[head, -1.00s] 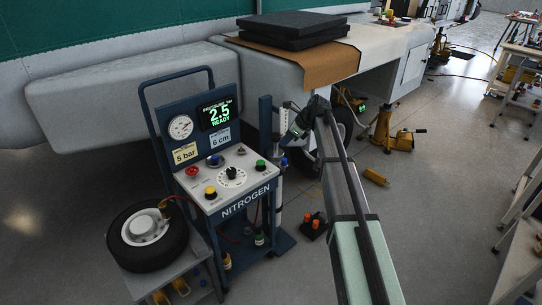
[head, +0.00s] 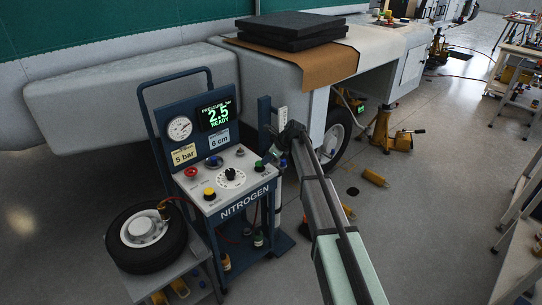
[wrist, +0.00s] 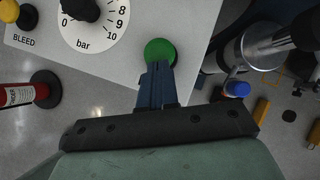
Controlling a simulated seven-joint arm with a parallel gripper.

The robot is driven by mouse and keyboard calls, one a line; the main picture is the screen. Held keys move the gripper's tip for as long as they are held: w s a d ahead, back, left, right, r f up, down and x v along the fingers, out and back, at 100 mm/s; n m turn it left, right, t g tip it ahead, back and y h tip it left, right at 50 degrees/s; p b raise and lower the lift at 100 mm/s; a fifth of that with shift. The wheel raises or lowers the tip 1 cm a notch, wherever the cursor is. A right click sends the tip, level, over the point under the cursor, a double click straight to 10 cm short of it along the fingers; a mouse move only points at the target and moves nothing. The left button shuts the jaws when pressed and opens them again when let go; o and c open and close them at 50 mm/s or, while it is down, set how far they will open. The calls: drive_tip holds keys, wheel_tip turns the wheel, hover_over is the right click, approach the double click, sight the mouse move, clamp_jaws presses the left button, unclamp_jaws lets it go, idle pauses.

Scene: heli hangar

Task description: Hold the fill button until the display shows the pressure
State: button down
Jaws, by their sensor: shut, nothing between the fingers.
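The blue nitrogen cart (head: 245,203) has a display (head: 216,115) that reads 2.5 and READY in green. On its sloping panel sit a green button (head: 259,165), a yellow button (head: 209,193), a red button (head: 191,172) and a dark dial knob (head: 231,173). In the wrist view the green button (wrist: 160,52) lies just beyond my shut fingertips (wrist: 155,70), which overlap its near edge. I cannot tell whether they touch it. My gripper (head: 272,160) is right of the green button in the head view. No label for the green button is readable.
A round gauge (head: 180,128) and cards reading 5 bar (head: 184,153) and 6 cm (head: 219,139) are beside the display. A vertical blue post (head: 264,125) rises close behind my gripper.

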drive_tip(key=shift+a+f, duration=0.15)
drive_tip(key=shift+f, duration=0.1)
